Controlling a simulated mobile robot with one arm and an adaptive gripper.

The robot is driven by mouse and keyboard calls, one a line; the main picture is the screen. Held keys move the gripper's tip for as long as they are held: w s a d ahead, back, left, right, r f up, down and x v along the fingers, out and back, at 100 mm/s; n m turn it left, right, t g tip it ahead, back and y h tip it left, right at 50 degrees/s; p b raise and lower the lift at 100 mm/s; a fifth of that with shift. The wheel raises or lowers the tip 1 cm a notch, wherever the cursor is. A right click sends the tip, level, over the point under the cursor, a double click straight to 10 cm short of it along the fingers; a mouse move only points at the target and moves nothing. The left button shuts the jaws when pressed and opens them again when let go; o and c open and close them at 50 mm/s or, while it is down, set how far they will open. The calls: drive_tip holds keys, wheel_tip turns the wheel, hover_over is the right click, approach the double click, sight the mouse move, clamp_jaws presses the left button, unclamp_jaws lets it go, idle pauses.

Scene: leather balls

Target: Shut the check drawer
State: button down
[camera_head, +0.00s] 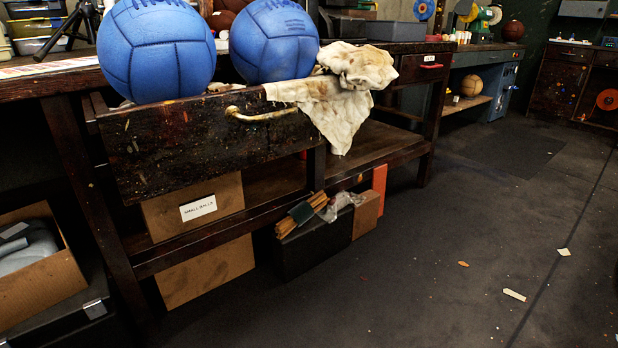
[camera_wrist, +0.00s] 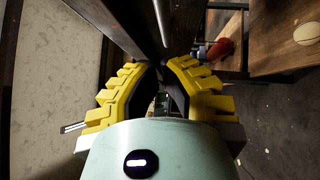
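A dark, paint-spattered wooden drawer (camera_head: 210,140) stands pulled out from the workbench at the left in the head view. It has a brass-coloured bar handle (camera_head: 262,115) on its front. Two large blue balls, one at the left (camera_head: 155,50) and one at the right (camera_head: 274,42), sit in or over it. A stained cloth (camera_head: 335,105) hangs over its right front corner. No label saying "check" is readable. My gripper (camera_wrist: 158,65) shows only in the wrist view. Its yellow fingers are apart with nothing seen between them. I cannot tell how far it is from the drawer.
A labelled cardboard box (camera_head: 195,207) and a black box (camera_head: 315,243) with sticks on top are below the drawer. Another drawer with a red handle (camera_head: 431,67) is farther right. The dark floor (camera_head: 450,240) at the right is mostly clear, with small scraps.

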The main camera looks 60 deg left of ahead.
drive_tip(key=p+v, duration=0.3)
drive_tip(key=v, duration=0.7)
drive_tip(key=shift+s+a, duration=0.15)
drive_tip(key=shift+a, duration=0.2)
